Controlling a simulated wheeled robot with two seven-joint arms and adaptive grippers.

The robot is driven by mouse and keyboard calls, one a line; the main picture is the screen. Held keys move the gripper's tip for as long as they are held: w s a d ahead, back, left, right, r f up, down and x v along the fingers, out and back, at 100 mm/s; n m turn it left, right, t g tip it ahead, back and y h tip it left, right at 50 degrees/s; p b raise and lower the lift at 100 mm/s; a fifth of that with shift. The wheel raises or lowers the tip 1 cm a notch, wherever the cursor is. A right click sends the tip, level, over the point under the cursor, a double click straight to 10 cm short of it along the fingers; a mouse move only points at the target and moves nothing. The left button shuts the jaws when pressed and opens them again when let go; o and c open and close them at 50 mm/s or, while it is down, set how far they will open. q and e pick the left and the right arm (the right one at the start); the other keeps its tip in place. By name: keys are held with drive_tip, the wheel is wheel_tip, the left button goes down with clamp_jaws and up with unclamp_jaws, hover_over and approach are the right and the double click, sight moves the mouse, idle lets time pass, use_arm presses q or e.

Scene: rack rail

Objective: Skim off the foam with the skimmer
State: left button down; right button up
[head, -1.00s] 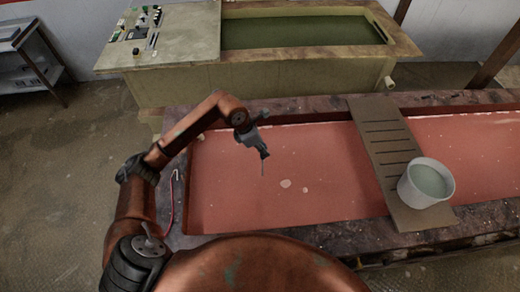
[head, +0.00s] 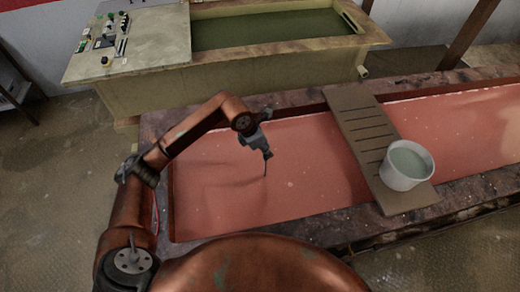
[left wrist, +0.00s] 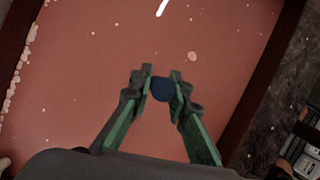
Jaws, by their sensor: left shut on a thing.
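My left gripper (head: 266,154) is over the red liquid in the vat (head: 230,200). It is shut on a thin dark tool, seemingly the skimmer (head: 266,169), whose shaft points down toward the liquid. In the left wrist view the fingers (left wrist: 161,88) close around its round dark-blue end (left wrist: 163,90). The skimmer's lower end is too small to make out. Small pale foam spots (left wrist: 192,56) float on the liquid, and a denser line of foam (left wrist: 13,82) lies along one wall. My right gripper is not in view.
A slotted board (head: 366,140) lies across the vat to the right. A pale bucket (head: 407,166) of liquid stands on its near end. Behind is a tank (head: 230,72) of green liquid with a control panel (head: 112,38).

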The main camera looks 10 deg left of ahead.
use_arm(q)
drive_tip(key=shift+w+d, duration=0.1)
drive_tip(key=shift+d, duration=0.3)
drive_tip(key=d, duration=0.9)
drive_tip(key=shift+b, duration=0.45)
drive_tip(key=shift+r, duration=0.1)
wheel_tip(320, 180, up, 14)
drive_tip(key=p, duration=0.6)
idle(0.4)
drive_tip(key=shift+r, duration=0.1)
idle(3.5)
